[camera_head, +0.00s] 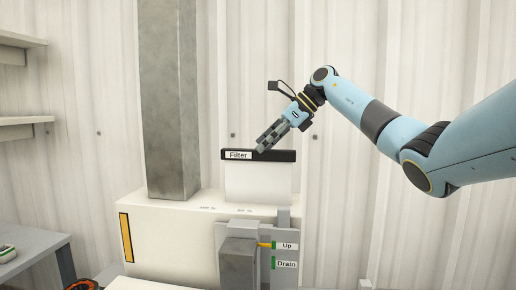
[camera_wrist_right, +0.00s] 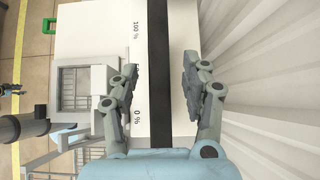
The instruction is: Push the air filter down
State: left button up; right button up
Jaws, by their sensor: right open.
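The air filter (camera_head: 258,182) is a white panel with a black top bar and a "Filter" label. It stands upright, raised out of the top of the white machine housing (camera_head: 168,240). My right gripper (camera_head: 262,147) is at the filter's black top bar in the head view, near the middle of the bar. In the right wrist view the open fingers (camera_wrist_right: 158,85) sit on either side of the black bar (camera_wrist_right: 159,40), with gaps beside it. Whether the gripper touches the bar I cannot tell. My left gripper is not in view.
A grey metal column (camera_head: 172,100) rises from the housing, left of the filter. In front is a grey box (camera_head: 238,262) with a yellow lever and "Up" and "Drain" labels. A corrugated wall (camera_head: 400,230) stands close behind. Shelves (camera_head: 20,48) are at far left.

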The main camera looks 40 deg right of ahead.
jog(key=shift+x, duration=1.5)
grip_shut()
